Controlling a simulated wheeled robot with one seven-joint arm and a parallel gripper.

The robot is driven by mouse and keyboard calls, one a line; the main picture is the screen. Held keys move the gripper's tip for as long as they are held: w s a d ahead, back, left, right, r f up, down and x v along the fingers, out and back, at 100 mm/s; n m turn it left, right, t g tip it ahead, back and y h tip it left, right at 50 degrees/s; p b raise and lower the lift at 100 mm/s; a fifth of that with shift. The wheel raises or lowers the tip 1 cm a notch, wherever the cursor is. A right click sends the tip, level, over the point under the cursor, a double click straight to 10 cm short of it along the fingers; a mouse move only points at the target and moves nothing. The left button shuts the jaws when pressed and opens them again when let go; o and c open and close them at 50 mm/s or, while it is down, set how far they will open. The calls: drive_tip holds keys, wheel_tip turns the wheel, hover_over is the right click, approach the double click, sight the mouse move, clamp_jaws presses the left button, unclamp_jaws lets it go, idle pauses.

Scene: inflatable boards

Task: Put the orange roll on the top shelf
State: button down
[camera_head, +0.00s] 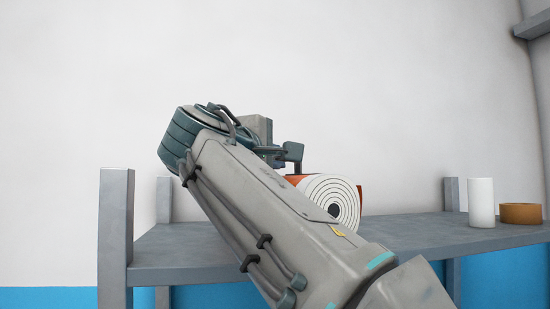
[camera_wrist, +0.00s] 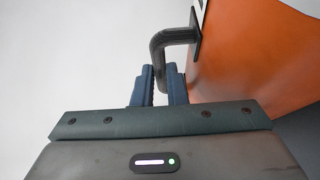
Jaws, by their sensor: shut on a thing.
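The orange roll (camera_head: 331,198) shows in the head view behind my forearm, with a white spiral end facing me and orange at its edges. It is over the grey shelf (camera_head: 410,232); my arm hides its lower left part, so I cannot tell whether it rests on the board. In the wrist view its orange side (camera_wrist: 255,60) fills the right, with a dark bent handle (camera_wrist: 175,37) on it. My gripper (camera_wrist: 161,85) is shut on this handle, one finger on each side. In the head view my arm largely hides the fingers.
A white cylinder (camera_head: 481,203) and a brown ring (camera_head: 521,214) stand on the shelf's right part. Grey posts (camera_head: 116,235) rise at the shelf's left end and at the back. Part of another grey ledge (camera_head: 533,26) shows at upper right. Bare shelf lies between roll and cylinder.

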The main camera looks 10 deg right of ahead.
drive_tip(key=shift+f, duration=0.15)
drive_tip(key=c, duration=1.4)
unclamp_jaws()
drive_tip(key=shift+o, duration=0.2)
drive_tip(key=shift+s+a+f, duration=0.1)
drive_tip(key=shift+f, duration=0.05)
